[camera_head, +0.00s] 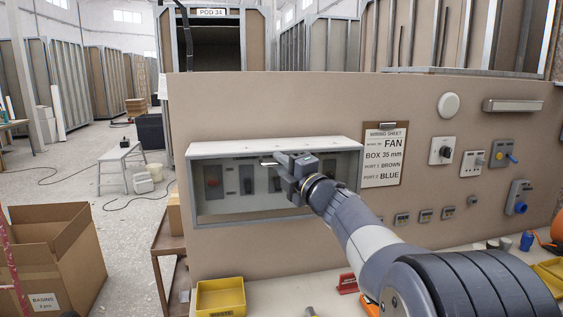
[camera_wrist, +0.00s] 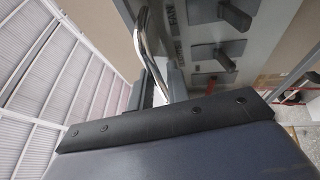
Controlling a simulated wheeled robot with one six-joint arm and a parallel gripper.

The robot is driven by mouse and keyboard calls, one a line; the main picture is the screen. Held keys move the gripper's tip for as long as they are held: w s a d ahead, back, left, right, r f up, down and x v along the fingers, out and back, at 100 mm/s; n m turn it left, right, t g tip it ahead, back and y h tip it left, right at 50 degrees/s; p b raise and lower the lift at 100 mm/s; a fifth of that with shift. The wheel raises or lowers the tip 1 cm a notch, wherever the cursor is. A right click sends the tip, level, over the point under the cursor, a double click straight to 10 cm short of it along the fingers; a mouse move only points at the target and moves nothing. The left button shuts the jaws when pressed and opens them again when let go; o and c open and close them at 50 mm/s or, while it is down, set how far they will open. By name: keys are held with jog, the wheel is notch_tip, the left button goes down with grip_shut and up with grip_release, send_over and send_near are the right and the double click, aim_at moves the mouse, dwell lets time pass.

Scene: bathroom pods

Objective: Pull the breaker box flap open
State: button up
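The breaker box (camera_head: 225,149) is a wide pale box on the beige wall panel, with several switches inside. Its clear flap (camera_head: 232,201) looks shut across the front. A bright metal handle (camera_head: 269,163) shows near the flap's upper middle, and its curved bar (camera_wrist: 150,42) shows close up in the wrist view. My gripper (camera_head: 283,164) is at the handle, with the bar running down toward its fingers (camera_wrist: 158,88). The dark gripper body hides the lower end of the bar and most of the fingers, so I cannot tell whether they are closed on it.
A wiring sheet clipboard (camera_head: 385,155) hangs just right of the box. Sockets and switches (camera_head: 470,162) fill the wall farther right. A yellow bin (camera_head: 221,297) stands on the bench (camera_head: 270,292) below. A cardboard box (camera_head: 55,260) and white stool (camera_head: 122,160) stand on the floor at left.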

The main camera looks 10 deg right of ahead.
grip_shut()
jog(key=shift+f, duration=0.15)
dwell(0.5)
